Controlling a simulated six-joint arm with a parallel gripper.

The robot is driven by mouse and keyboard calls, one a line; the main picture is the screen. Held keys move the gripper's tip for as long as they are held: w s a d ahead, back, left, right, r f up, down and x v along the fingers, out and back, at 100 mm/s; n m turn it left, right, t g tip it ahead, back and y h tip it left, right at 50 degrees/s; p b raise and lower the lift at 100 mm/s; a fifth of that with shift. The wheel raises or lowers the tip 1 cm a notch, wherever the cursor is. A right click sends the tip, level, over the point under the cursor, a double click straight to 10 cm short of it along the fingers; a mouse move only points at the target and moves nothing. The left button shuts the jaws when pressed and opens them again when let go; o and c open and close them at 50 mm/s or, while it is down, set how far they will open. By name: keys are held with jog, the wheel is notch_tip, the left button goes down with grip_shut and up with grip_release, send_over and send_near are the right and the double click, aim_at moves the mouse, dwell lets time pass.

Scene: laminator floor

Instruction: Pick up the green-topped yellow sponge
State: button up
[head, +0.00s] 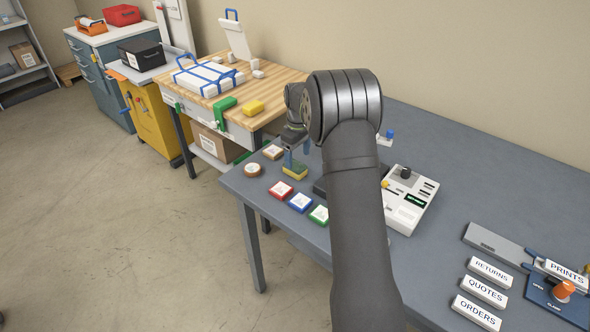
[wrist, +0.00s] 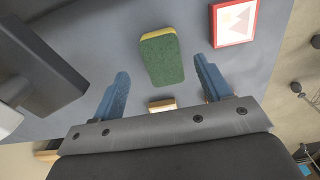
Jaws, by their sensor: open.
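The green-topped yellow sponge (head: 295,172) lies on the grey-blue table, near its left end in the head view. In the wrist view the sponge (wrist: 161,57) shows its green top and a thin yellow side, beyond and between the fingertips. My gripper (wrist: 160,78) is open, with one blue finger to each side of the sponge's line and nothing between them. In the head view my gripper (head: 296,157) is over the sponge and partly hides it. I cannot tell the exact height gap.
A red-framed tile (wrist: 235,22) lies right of the sponge in the wrist view. Red (head: 281,190), blue (head: 301,203) and green (head: 319,214) tiles line the front edge. A round wooden piece (head: 252,170) sits left. A control box (head: 408,200) stands right of my arm.

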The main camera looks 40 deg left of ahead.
aim_at(296, 166)
notch_tip(296, 166, down, 5)
jog(key=shift+s+a+f, duration=0.1)
jog(key=shift+s+a, duration=0.05)
jog(key=c, duration=1.1)
